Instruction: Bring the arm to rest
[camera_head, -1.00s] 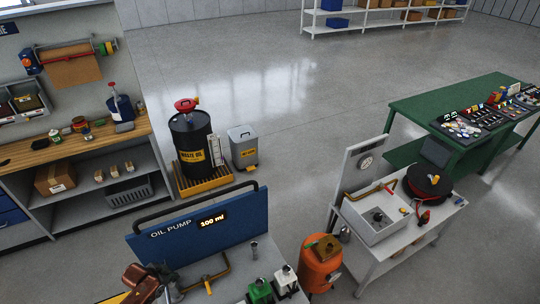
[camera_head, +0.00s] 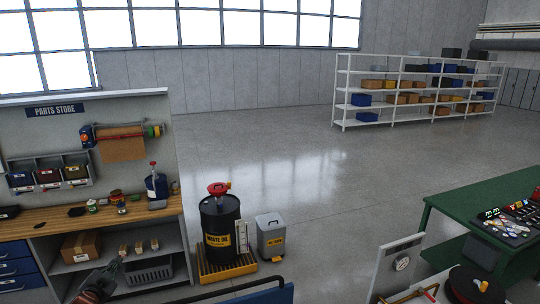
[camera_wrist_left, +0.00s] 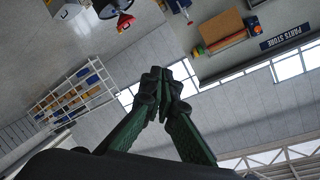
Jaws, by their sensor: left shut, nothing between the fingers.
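My left gripper (camera_head: 112,268) shows at the lower left of the head view, in front of the parts store bench's lower shelf. In the left wrist view its two dark green fingers (camera_wrist_left: 165,92) meet at their tips. It is shut and holds nothing. The wrist view is tilted and shows the hangar wall, windows and floor beyond the fingers. My right gripper is in neither view.
The parts store bench (camera_head: 40,224) stands at the left. A waste oil drum (camera_head: 220,222) and grey bin (camera_head: 270,240) stand beside it. A green table (camera_head: 450,200) is at the right, white shelving (camera_head: 345,95) at the back. The middle floor is clear.

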